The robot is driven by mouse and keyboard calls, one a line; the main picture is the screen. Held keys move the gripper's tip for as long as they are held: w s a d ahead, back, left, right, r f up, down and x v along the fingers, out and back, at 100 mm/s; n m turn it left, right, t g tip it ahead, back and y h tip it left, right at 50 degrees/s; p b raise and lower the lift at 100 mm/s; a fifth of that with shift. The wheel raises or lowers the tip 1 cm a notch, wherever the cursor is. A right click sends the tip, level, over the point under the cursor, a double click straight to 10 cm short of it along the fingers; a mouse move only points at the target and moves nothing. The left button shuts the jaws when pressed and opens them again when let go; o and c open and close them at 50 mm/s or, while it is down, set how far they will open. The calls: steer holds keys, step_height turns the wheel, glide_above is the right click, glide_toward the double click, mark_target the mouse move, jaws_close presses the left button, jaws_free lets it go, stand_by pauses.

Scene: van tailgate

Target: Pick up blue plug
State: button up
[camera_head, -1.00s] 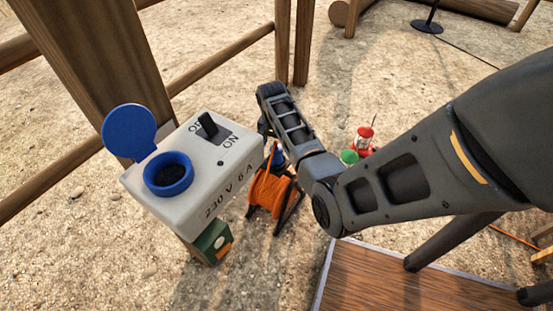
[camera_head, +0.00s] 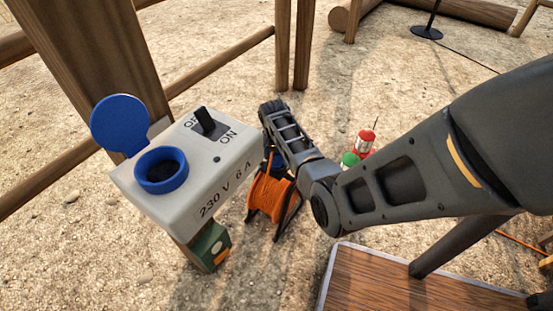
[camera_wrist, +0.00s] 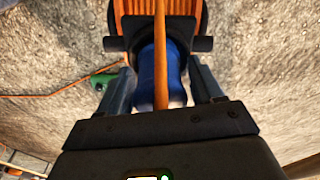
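The blue plug (camera_wrist: 148,78) is in the middle of the wrist view, next to the orange cable reel (camera_wrist: 128,22). An orange cable strand passes in front of it. My gripper (camera_wrist: 160,82) has one finger on each side of the plug, with narrow gaps visible, so it looks open around the plug. Contact cannot be made out. In the head view the reel (camera_head: 268,194) stands on the ground below my arm, and my arm hides most of the gripper and plug.
A grey switch box (camera_head: 205,165) with an open blue-lidded socket (camera_head: 162,171) stands left of my arm on a wooden post. A green box (camera_head: 209,246) sits below it. Red and green items (camera_head: 364,143) lie beyond my arm. A wooden board (camera_head: 400,290) is at lower right.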

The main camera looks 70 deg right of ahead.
steer(key=c, duration=0.9)
steer(key=shift+r, duration=0.15)
steer(key=shift+c, duration=0.2)
